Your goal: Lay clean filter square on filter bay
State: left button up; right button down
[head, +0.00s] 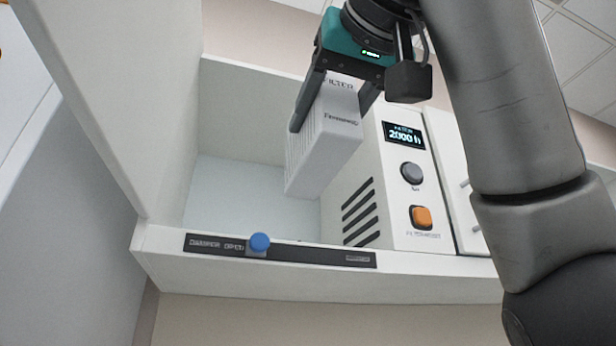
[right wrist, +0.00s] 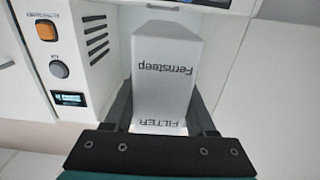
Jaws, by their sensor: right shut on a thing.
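My right gripper (head: 330,118) comes in from the top and is shut on a white block marked "FILTER" (head: 322,150), with ribbed sides. It holds the block tilted, over the open white recess (head: 240,190) of a cabinet. This recess looks like the filter bay, but no label on it shows. The block hides part of the recess. In the right wrist view the filter block (right wrist: 163,75) sits between the two fingers of my right gripper (right wrist: 163,112), its lettering upside down. My left gripper is not in view.
Right of the recess stands a panel with a lit display (head: 404,135) reading 2000 h, a grey knob (head: 412,173), an orange button (head: 421,216) and dark vent slots (head: 359,213). A damper slider with a blue knob (head: 259,243) runs along the front edge. A tall white wall bounds the left.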

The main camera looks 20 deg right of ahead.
jog(key=shift+w, duration=0.5)
jog(key=shift+w+r+p, duration=0.1)
jog(key=shift+w+p, duration=0.55)
jog(key=shift+p, duration=0.35)
jog(key=shift+w+d+f+p, duration=0.1)
jog(key=shift+w+f+p, duration=0.05)
jog(key=shift+w+p, duration=3.45)
jog(key=shift+w+a+f+p, duration=0.1)
jog(key=shift+w+f+p, duration=0.1)
jog(key=shift+w+p, duration=3.45)
jog(key=shift+w+d+f+p, duration=0.15)
jog(key=shift+w+p, duration=2.25)
jog(key=shift+w, duration=2.35)
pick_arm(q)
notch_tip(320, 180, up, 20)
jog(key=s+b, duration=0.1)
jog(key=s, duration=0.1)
pick_arm(e)
jog(key=shift+f, duration=0.75)
